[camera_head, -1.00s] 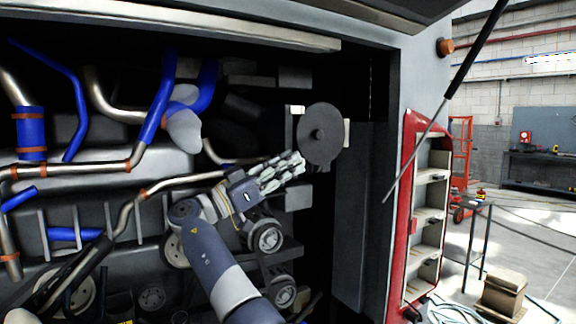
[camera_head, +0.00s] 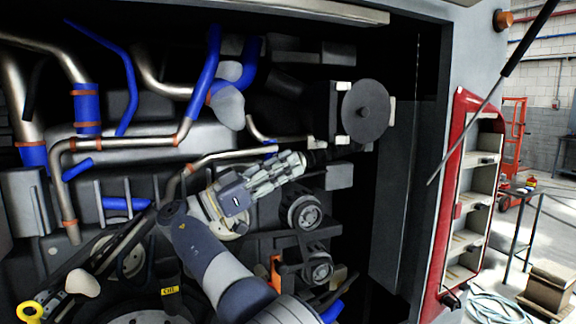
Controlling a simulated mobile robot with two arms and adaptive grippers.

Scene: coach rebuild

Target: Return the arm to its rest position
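My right arm comes in from the bottom and bends inside the open engine bay (camera_head: 400,200). My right gripper (camera_head: 298,162) points to the right, in front of the pipes and pulleys. Its fingers lie close together from this angle, and I cannot tell whether they are open or shut. I see nothing clearly held in them. A dark part shows just beyond the fingertips. The grey round disc (camera_head: 366,110) on its bracket is up and to the right of the fingertips, apart from them. My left gripper is not in view.
Blue hoses (camera_head: 205,85) and metal pipes (camera_head: 110,142) run behind and left of the arm. Pulleys (camera_head: 304,213) sit below the gripper. A yellow ring handle (camera_head: 30,312) is at the lower left.

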